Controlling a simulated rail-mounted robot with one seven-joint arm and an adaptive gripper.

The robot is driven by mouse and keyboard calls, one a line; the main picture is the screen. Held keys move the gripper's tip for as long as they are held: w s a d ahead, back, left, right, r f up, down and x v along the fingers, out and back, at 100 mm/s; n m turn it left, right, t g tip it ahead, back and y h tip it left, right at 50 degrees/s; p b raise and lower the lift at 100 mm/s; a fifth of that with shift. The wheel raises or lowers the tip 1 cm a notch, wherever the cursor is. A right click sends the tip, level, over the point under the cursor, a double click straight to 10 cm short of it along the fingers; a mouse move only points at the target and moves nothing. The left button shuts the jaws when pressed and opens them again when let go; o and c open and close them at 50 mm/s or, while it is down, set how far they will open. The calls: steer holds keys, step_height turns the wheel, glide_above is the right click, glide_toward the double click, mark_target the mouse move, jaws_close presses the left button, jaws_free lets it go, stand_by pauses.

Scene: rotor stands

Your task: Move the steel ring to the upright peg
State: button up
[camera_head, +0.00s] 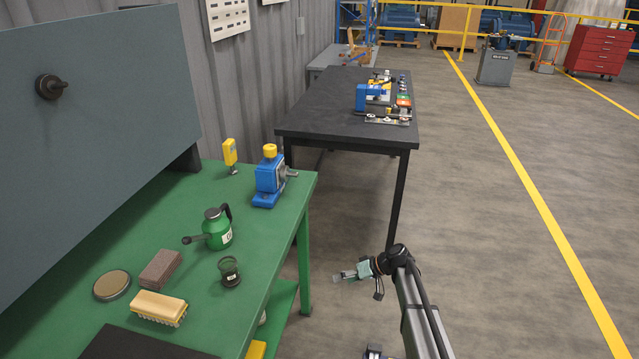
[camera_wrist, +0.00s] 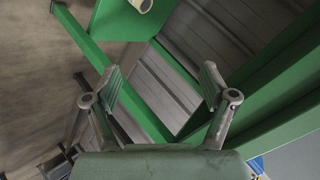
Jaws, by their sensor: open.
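I cannot make out a steel ring for certain in either view. On the black workbench (camera_head: 330,108), a metal strip (camera_head: 388,120) carries small round parts, too small to tell apart. No upright peg shows clearly; a dark knob-like peg (camera_head: 50,87) sticks out of the grey panel (camera_head: 100,130) at the left. My gripper (camera_head: 342,276) is in the aisle, right of the green workbench (camera_head: 195,190) and apart from everything. In the wrist view my gripper (camera_wrist: 161,86) has its fingers wide apart with nothing between them, facing green framework.
A blue vise (camera_head: 372,97) stands on the black workbench.

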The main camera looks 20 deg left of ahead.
steer(key=w+a+r+n+y, duration=0.25)
steer(key=w+a+r, duration=0.3)
steer(key=r, duration=0.35)
steer(key=w+a+r+n+y, duration=0.2)
steer(key=w+a+r+n, duration=0.1)
steer(key=w+a+r, duration=0.4)
steer(key=n+y+p, duration=0.1)
steer(key=n+y, duration=0.2)
steer(key=n, duration=0.2)
glide_toward(291, 175)
steer(key=w+a, duration=0.1)
steer(key=a, duration=0.1)
steer(key=a+p, duration=0.1)
steer(key=p, duration=0.1)
steer(key=a+p, duration=0.1)
steer(key=a, duration=0.1)
steer(key=shift+s+a+g+p, duration=0.2)
steer(key=shift+a+g+p, duration=0.15)
steer(key=shift+g+p, duration=0.05)
steer(key=a+b, duration=0.1)
steer(key=a+f+b, duration=0.1)
steer(key=a+b, duration=0.1)
steer(key=shift+s, duration=0.15)
steer(key=shift+s+a+r+b, duration=0.15)
steer(key=shift+a+b, duration=0.55)
steer(key=shift+a, duration=0.25)
steer(key=c, duration=1)
steer(key=shift+b, duration=0.9)
